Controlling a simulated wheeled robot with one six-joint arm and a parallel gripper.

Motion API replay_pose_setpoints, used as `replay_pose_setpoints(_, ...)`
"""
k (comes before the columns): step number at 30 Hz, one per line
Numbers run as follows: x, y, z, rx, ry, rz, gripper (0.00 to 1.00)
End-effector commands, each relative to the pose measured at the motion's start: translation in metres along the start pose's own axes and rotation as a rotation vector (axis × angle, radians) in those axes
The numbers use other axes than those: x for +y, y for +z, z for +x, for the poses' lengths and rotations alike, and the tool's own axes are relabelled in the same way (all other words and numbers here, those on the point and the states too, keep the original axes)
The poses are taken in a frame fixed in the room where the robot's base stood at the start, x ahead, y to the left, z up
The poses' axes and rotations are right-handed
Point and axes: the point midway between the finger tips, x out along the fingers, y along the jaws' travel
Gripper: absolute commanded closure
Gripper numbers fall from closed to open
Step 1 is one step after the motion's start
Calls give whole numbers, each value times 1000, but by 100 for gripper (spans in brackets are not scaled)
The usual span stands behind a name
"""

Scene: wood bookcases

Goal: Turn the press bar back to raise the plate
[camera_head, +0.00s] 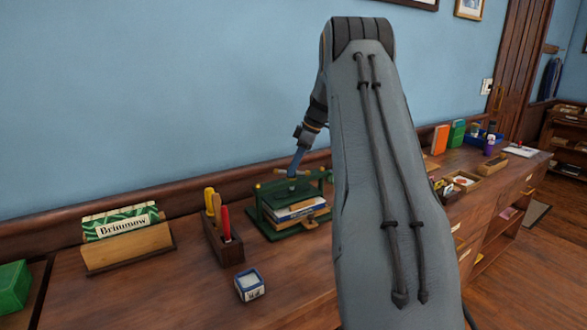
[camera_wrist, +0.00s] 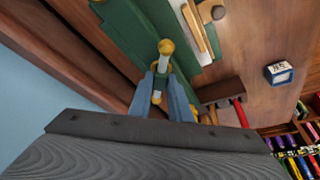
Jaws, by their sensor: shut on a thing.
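The green book press (camera_head: 268,226) stands on the wooden counter with books (camera_head: 300,210) stacked inside it. The press bar, with a brass knob (camera_wrist: 166,47) at its end, crosses the top of the press in the wrist view. My gripper (camera_head: 291,174) reaches down to the press top from above. In the wrist view my gripper (camera_wrist: 161,92) has its two blue fingers on either side of the bar, shut on it.
A wooden holder (camera_head: 222,240) with red and yellow tools stands just left of the press. A small blue-and-white box (camera_head: 249,284) lies in front. A card holder (camera_head: 130,250) is further left. My arm covers the counter right of the press. The wall rises close behind.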

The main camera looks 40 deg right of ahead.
Motion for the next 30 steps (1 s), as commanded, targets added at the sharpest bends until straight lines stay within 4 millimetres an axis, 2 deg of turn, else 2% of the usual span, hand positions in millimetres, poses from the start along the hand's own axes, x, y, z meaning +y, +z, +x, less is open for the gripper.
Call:
replay_pose_setpoints(9,1,1,-1,-1,2,0,100)
replay_pose_setpoints(10,1,1,-1,-1,2,0,78)
replay_pose_setpoints(12,1,1,-1,-1,2,0,66)
replay_pose_setpoints(13,1,1,-1,-1,2,0,64)
replay_pose_setpoints(23,1,0,-3,0,2,1,64)
replay_pose_setpoints(26,1,1,-13,0,3,1,64)
replay_pose_setpoints(30,2,1,-36,0,5,2,64)
